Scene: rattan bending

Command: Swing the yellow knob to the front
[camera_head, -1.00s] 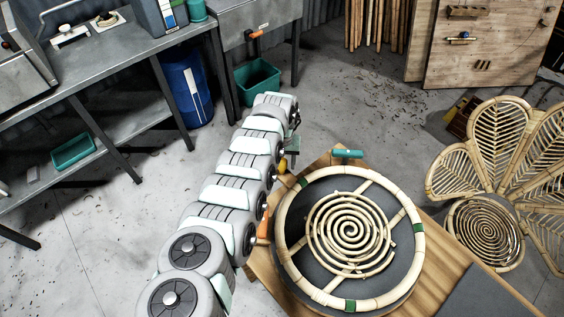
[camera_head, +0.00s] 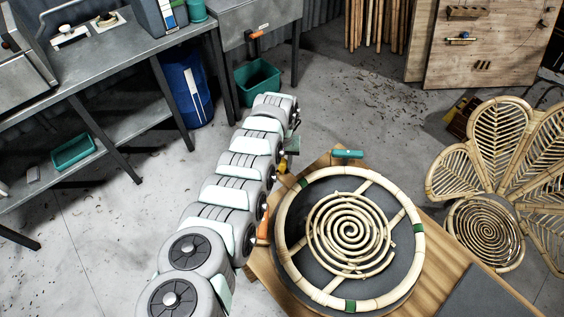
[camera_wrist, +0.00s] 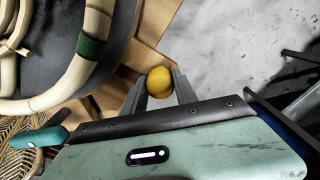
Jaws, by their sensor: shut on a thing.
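The yellow knob (camera_wrist: 159,80) sits between the two grey fingertips of my gripper (camera_wrist: 161,86) in the wrist view. The fingers are shut on it from both sides. In the head view the yellow knob (camera_head: 282,167) is a small spot at the left edge of the wooden table, beside the far end of my arm. My gripper (camera_head: 289,153) is mostly hidden there by my own arm. What the knob is mounted on cannot be made out.
The round rattan frame (camera_head: 291,213) with a spiral inside lies on the wooden table (camera_head: 457,243), just right of the knob. A teal handle (camera_head: 347,154) stands at the table's far edge, and an orange piece (camera_head: 264,228) at its left edge. Open floor lies to the left.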

